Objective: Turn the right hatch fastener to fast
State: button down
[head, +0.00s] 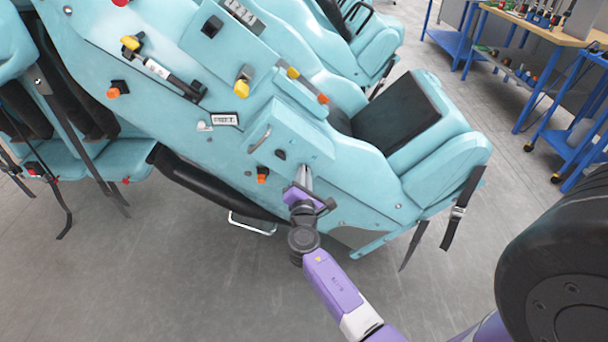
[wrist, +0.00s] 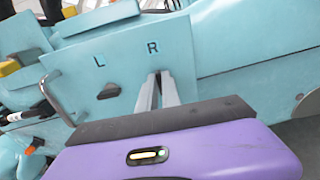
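The hatch (head: 312,140) is a turquoise panel on the side of the coaster car. It also shows in the wrist view (wrist: 128,62), with the letters L and R on its face. The left fastener (wrist: 109,91) is a small black knob below the L, lying nearly crosswise. My gripper (wrist: 159,76) has its two grey fingers close together, with a narrow gap, just below the R. Its tips are at the place of the right fastener, which they hide. I cannot tell whether they grip it or how it is turned. In the head view my gripper (head: 304,172) reaches the panel's lower right.
A metal handle (wrist: 53,98) stands out at the hatch's left edge. An orange knob (head: 262,175) is below the hatch. The black seat (head: 397,112) is to the right. A dark wheel (head: 560,265) fills the lower right. The floor below the car is clear.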

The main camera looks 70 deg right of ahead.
jog(key=shift+f+m+b, duration=0.1)
jog(key=shift+m+b, duration=0.2)
jog(key=shift+b, duration=0.1)
jog(key=shift+f+m+b, duration=0.2)
jog(key=shift+m+b, duration=4.05)
jog(key=shift+f+m+b, duration=0.2)
jog(key=shift+m+b, duration=4)
jog(key=shift+m, duration=0.05)
jog(key=c, duration=1.5)
grip_release()
jog(key=shift+r, duration=0.1)
jog(key=shift+c, duration=0.2)
